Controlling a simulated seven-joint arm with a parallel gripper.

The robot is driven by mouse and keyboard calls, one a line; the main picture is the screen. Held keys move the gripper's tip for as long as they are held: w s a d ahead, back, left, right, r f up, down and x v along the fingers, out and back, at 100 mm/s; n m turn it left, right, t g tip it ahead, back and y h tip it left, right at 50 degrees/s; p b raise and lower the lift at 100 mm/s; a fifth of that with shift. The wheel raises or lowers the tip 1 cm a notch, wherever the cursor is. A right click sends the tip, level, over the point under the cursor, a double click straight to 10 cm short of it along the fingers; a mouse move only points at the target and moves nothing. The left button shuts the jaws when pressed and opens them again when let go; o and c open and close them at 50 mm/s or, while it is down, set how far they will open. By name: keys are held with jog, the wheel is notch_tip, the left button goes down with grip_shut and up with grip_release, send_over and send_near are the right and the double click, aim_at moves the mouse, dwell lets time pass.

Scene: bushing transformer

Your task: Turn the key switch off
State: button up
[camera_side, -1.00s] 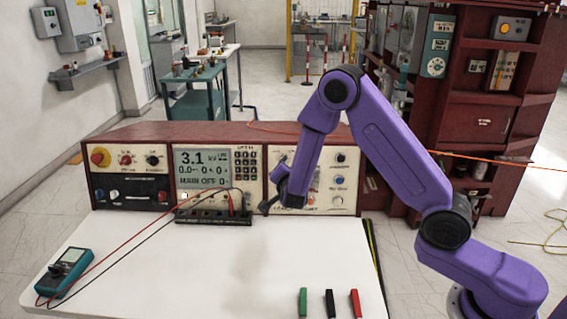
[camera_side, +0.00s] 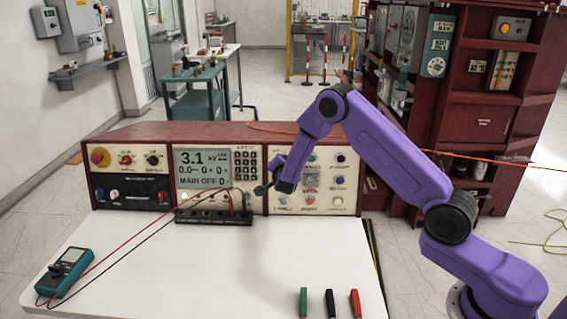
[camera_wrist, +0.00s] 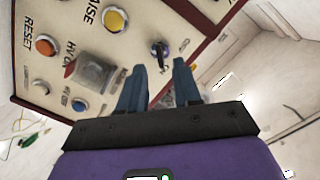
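The key switch (camera_wrist: 159,50) is a small dark knob with a metal collar on the cream panel, seen in the wrist view. My gripper (camera_wrist: 159,66) is open, with its two blue-grey fingers apart. The key switch appears between and just beyond the fingertips; I cannot tell whether they touch it. In the side view my gripper (camera_side: 262,189) is small and dark at the left edge of the console's right-hand panel. The key switch cannot be made out there.
The red console (camera_side: 150,133) has a display (camera_side: 202,168) reading "MAIN OFF". A yellow button (camera_wrist: 115,19), an orange button (camera_wrist: 46,45) and a clear-covered button (camera_wrist: 92,72) sit near the key switch. The white table (camera_side: 200,275) holds a teal multimeter (camera_side: 64,270) and red and black leads.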

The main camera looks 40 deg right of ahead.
jog(key=shift+x, duration=2.3)
grip_shut()
